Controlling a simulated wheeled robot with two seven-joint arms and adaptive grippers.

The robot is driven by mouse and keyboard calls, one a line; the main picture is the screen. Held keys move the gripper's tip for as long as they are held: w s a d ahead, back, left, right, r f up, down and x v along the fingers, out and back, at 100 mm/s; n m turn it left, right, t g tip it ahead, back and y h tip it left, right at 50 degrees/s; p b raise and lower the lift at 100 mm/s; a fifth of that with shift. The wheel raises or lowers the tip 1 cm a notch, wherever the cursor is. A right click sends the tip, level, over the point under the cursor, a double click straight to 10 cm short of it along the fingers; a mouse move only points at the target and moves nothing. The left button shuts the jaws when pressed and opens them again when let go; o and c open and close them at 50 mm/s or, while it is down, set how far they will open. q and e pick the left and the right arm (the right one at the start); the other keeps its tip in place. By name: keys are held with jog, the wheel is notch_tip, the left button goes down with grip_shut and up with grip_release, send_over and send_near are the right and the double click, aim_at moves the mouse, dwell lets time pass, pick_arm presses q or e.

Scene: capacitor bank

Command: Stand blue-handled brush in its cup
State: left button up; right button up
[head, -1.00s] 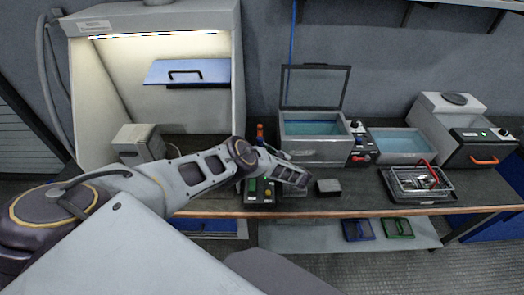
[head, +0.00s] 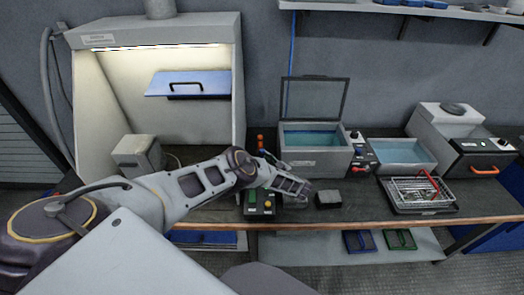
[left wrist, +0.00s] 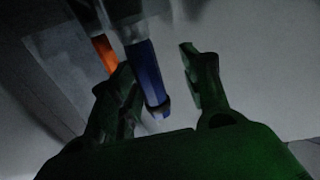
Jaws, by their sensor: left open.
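The blue handle of the brush (left wrist: 148,75) shows in the left wrist view, between the fingers of my left gripper (left wrist: 158,62). It lies closer to the left finger; the right finger stands clear of it, with a gap. The gripper is open. An orange handle (left wrist: 105,53) is just left of it, outside the fingers. In the head view an orange-topped item (head: 260,139) stands on the bench behind my left wrist, which hides much there. The blue handle and its cup cannot be made out in the head view. My right gripper is out of sight.
A control box with buttons (head: 252,208) and a dark block (head: 328,198) sit near the bench's front edge. An open-lidded tank (head: 312,160), a second bath (head: 402,150) and a wire basket (head: 418,190) stand to the right. A fume hood (head: 85,95) is at left.

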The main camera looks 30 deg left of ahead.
pick_arm(q)
notch_tip(320, 180, up, 10)
dwell(1.2)
jog(key=shift+f, duration=0.1)
jog(key=shift+d, duration=0.1)
dwell(1.3)
